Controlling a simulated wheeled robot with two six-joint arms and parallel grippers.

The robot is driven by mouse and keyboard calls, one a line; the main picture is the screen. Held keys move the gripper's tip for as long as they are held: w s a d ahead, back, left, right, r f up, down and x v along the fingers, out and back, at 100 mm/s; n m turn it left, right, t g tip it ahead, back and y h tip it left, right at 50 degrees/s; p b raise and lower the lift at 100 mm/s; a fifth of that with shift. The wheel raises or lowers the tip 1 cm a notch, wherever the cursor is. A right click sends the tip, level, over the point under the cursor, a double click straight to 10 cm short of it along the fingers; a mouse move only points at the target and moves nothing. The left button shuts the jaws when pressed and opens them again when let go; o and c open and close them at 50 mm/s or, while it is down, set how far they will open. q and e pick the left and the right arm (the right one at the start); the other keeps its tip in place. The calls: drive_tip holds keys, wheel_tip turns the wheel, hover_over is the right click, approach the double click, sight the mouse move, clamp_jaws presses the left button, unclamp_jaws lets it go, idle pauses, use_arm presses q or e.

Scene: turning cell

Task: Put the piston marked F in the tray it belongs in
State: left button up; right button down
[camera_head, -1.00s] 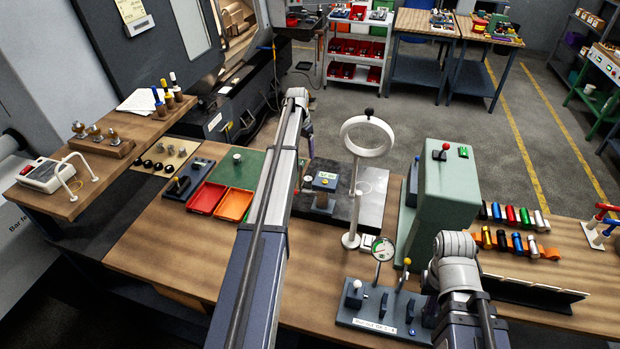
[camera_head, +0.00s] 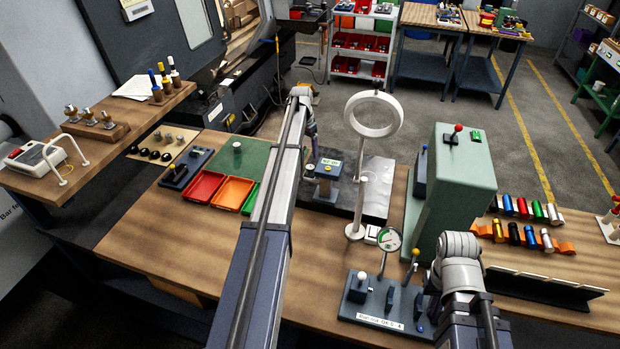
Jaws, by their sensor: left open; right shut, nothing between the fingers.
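No letter F is readable in this view, so I cannot tell which thing is the marked piston. A small pale cylinder (camera_head: 237,147) stands on a green mat (camera_head: 258,153). In front of the mat lie a red tray (camera_head: 203,187), an orange tray (camera_head: 233,193) and a green tray (camera_head: 250,203), the last partly hidden by my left arm. My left gripper (camera_head: 313,153) hangs at the far end of that arm, beside a small blue-grey block fixture (camera_head: 327,170); it is open and mostly hidden. My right arm shows at the lower right, its gripper out of view.
A white ring on a post (camera_head: 356,232) and a green press (camera_head: 460,195) stand mid-bench. A dial gauge fixture (camera_head: 378,308) sits in front. Several coloured cylinders (camera_head: 515,236) lie in rows at right.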

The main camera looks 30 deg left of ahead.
sight(310, 167)
use_arm(q)
drive_tip(key=shift+w+f+b, duration=0.2)
drive_tip(key=shift+f+b, duration=2)
drive_tip(key=shift+f, duration=0.55)
use_arm(e)
drive_tip(key=shift+f, duration=2.75)
use_arm(q)
drive_tip(key=shift+f, duration=0.1)
drive_tip(key=f+b, duration=0.3)
drive_tip(key=w+f+b, duration=0.1)
drive_tip(key=f+b, duration=0.1)
drive_tip(key=shift+d, duration=0.25)
use_arm(e)
wheel_tip(310, 167, down, 5)
drive_tip(key=shift+f, duration=0.1)
use_arm(q)
drive_tip(key=shift+c, duration=0.4)
clamp_jaws()
